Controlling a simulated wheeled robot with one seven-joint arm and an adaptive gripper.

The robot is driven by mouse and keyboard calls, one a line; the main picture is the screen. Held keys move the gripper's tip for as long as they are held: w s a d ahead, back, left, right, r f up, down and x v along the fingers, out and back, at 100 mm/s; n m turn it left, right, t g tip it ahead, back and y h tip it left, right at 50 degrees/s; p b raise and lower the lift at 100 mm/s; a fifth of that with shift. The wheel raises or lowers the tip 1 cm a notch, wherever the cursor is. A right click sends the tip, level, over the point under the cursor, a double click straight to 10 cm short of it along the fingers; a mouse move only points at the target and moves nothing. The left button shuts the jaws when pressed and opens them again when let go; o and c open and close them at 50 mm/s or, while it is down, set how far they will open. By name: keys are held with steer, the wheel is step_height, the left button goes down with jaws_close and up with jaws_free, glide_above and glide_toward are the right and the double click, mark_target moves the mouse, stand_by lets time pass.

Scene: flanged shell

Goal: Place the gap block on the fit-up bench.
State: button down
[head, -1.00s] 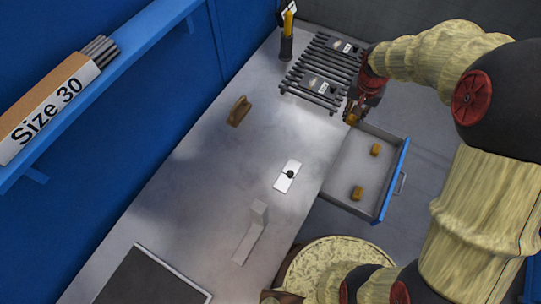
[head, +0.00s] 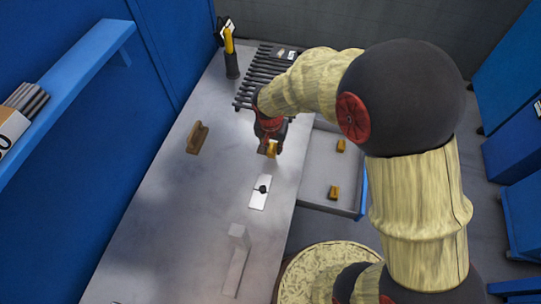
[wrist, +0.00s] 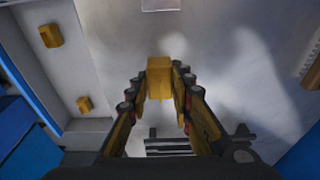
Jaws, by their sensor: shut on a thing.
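The gap block (head: 272,149) is a small yellow-brown block. My gripper (head: 268,143) is shut on it, and in the wrist view the block (wrist: 159,78) sits between the two fingertips. In the head view my gripper is over the right part of the grey fit-up bench (head: 190,215), beyond the white card with a black knob. The block looks held above the top, though the exact height is hard to tell. My arm hides part of the bench's far right.
An open drawer (head: 317,187) at the bench's right side holds two similar blocks (head: 334,192). A brown angled piece (head: 197,138), a white card (head: 259,193), a grey L-shaped piece (head: 238,262) and a slatted rack (head: 258,82) are on the bench. Its left-middle is clear.

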mark_target(271, 155)
steer(key=shift+a+f, duration=0.15)
steer(key=shift+f, duration=0.1)
steer(key=f, duration=0.1)
steer(key=f+b, duration=0.1)
steer(key=f, duration=0.1)
steer(key=shift+s+a+f, duration=0.1)
steer(key=shift+a+f, duration=0.1)
steer(key=shift+f, duration=0.05)
steer(key=shift+r, duration=0.1)
steer(key=c, duration=2)
jaws_free()
steer(key=shift+f, duration=0.25)
steer(key=shift+c, duration=0.2)
steer(key=o, duration=0.5)
steer(key=shift+c, duration=0.2)
